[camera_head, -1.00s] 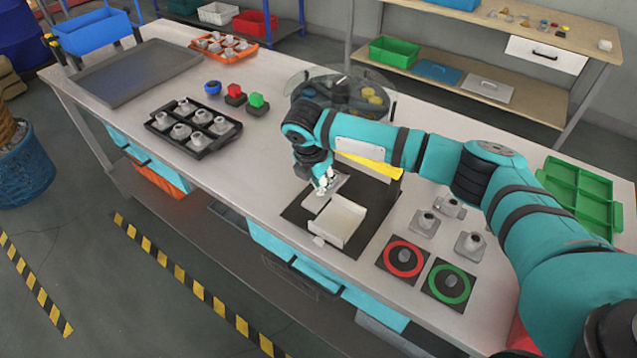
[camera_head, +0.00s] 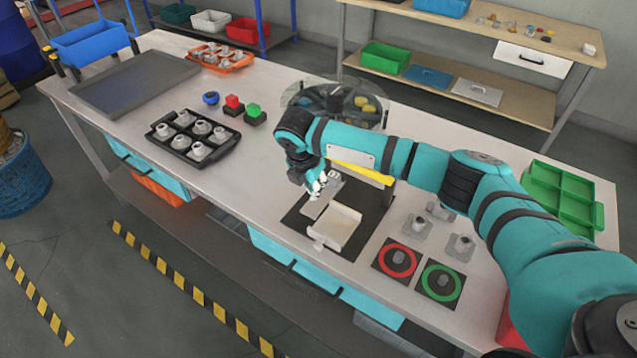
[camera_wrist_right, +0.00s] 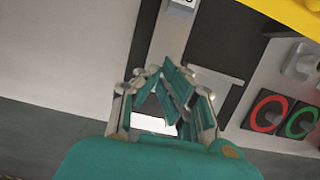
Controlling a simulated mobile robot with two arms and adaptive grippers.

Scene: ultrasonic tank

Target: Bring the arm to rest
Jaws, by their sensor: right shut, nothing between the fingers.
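My right arm reaches in from the right side of the head view, over the light workbench (camera_head: 250,190). My right gripper (camera_head: 314,192) is just left of the small white tray (camera_head: 338,228), above the dark mat (camera_head: 295,218). In the right wrist view its fingers (camera_wrist_right: 172,88) come together at the tips, with nothing held. A pale surface (camera_wrist_right: 150,124) shows between the finger links there. I cannot tell whether the fingertips touch the surface below. My left gripper is in none of the views.
A black tray (camera_head: 232,137) with several grey fittings stands to the left. A round clear-covered carousel (camera_head: 330,103) is behind my arm. Loose fittings (camera_head: 416,226), a red-ring pad (camera_head: 398,260) and a green-ring pad (camera_head: 440,285) are to the right. The bench between black tray and mat is clear.

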